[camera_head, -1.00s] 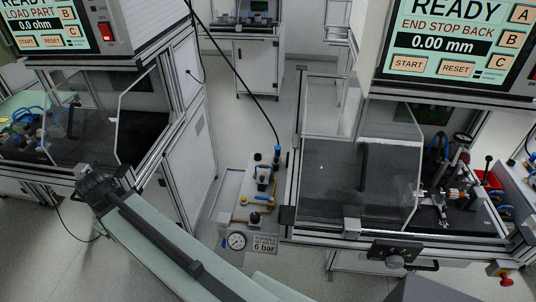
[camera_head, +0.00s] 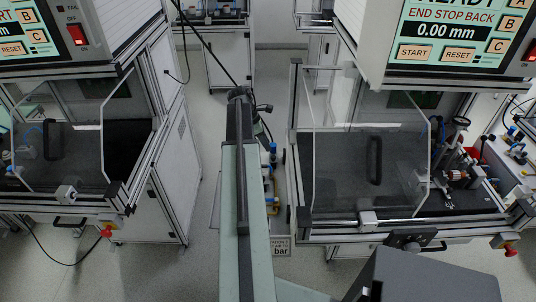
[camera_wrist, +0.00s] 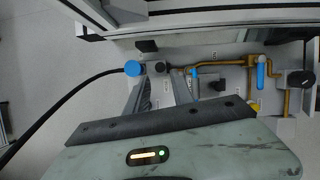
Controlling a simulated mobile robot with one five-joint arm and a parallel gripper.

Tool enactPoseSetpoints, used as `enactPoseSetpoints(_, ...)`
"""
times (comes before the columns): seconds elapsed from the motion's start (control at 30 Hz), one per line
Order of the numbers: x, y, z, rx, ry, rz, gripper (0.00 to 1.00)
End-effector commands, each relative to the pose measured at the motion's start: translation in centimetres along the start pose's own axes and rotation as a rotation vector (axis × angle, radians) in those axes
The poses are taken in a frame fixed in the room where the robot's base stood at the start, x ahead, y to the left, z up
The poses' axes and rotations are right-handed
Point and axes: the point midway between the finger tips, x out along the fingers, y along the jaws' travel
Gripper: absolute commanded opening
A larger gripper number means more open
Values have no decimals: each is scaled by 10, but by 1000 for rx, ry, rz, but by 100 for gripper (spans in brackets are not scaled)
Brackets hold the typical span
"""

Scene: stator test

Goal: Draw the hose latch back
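The black hose (camera_wrist: 70,103) runs in from the left in the wrist view and ends at a round blue piece (camera_wrist: 133,68) on the pale air panel (camera_wrist: 222,53). I cannot make out which part is the latch. In the head view a blue piece (camera_head: 273,148) shows just right of my arm, and my arm hides most of the panel. My gripper (camera_wrist: 163,88) is over the panel, with its two ribbed fingers apart and nothing seen between them. The blue piece is just beyond the left finger. In the head view my gripper (camera_head: 238,95) is at the arm's far end.
Brass pipes (camera_wrist: 250,62) with a blue lever (camera_wrist: 262,73) and a black knob (camera_wrist: 300,79) are right of my fingers. Test benches flank my arm, the left one with a clear guard (camera_head: 125,120), the right one with a metal frame (camera_head: 293,140). Grey floor lies between.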

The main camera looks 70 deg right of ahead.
Motion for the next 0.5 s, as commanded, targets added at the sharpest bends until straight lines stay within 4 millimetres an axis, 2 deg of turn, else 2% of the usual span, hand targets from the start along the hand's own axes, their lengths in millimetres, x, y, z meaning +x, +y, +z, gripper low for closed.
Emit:
enactPoseSetpoints(0.3,57,0,-9,-4,1,3,29)
enactPoseSetpoints(0.4,69,1,-8,-5,1,4,29)
enactPoseSetpoints(0.5,72,1,-7,-6,1,4,29)
